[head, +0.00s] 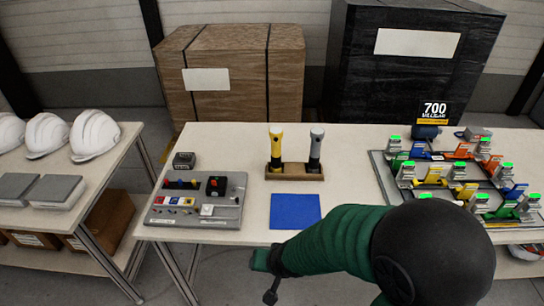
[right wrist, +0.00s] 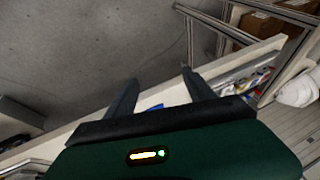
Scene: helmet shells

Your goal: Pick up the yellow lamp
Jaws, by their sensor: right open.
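The yellow lamp (head: 276,147) stands upright in a brown wooden holder (head: 294,175) near the middle of the table. A similar grey lamp (head: 316,148) stands to its right in the same holder. My right arm comes in from the lower right of the head view, and its hand end is at the table's front edge, below the holder and apart from the lamps. In the right wrist view my right gripper (right wrist: 161,78) has its two fingers spread, with nothing between them. The yellow lamp cannot be made out in the right wrist view. My left gripper is not in view.
A blue mat (head: 295,211) lies in front of the holder. A grey tray of small parts (head: 233,185) is on the left, with a small dark box (head: 184,160) behind it. A board of colored clamps (head: 383,180) is on the right. White helmets (head: 94,134) sit on another table.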

